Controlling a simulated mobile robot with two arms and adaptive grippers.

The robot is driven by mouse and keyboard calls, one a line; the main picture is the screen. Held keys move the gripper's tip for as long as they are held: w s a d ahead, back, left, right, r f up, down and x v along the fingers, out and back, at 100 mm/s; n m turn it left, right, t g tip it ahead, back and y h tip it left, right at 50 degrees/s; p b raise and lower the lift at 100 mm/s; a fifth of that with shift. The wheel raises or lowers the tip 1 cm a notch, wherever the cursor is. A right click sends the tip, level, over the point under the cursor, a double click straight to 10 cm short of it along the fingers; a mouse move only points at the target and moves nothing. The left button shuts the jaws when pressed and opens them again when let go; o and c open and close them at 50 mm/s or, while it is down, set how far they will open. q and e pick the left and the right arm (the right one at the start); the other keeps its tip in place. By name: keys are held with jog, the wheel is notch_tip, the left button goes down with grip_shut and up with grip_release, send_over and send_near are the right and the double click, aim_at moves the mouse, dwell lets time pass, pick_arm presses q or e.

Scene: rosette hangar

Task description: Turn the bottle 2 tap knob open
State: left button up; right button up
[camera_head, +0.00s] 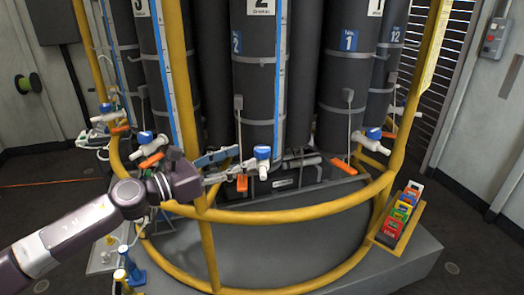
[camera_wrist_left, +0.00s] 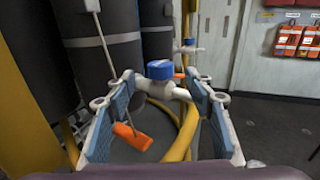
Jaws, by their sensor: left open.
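Bottle 2 (camera_head: 258,75) is the dark cylinder marked 2 in the middle of the head view. Its tap has a blue knob (camera_head: 262,152) on a white body (camera_head: 262,166), low on the bottle's front. My left gripper (camera_head: 222,167) comes in from the left and is just left of the knob. In the left wrist view the open fingers (camera_wrist_left: 160,112) stand apart with the blue knob (camera_wrist_left: 160,69) and white tap body between them, farther ahead. I cannot tell whether a finger touches the tap. An orange tag (camera_head: 242,183) hangs beside the tap. My right gripper is not in view.
A yellow ring rail (camera_head: 290,211) runs in front of the bottles. Other blue-knobbed taps sit left (camera_head: 145,137) and right (camera_head: 374,133). A rack of coloured boxes (camera_head: 397,216) is at the right. The rail's yellow posts stand close to my left arm.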

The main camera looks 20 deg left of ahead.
aim_at(256, 151)
pick_arm(q)
jog(key=shift+w+d+r, duration=0.15)
jog(key=shift+w+d, duration=0.05)
jog(key=p+x, duration=0.3)
jog(key=x, duration=0.3)
jog(key=shift+w+d, duration=0.4)
jog(key=shift+w, duration=0.05)
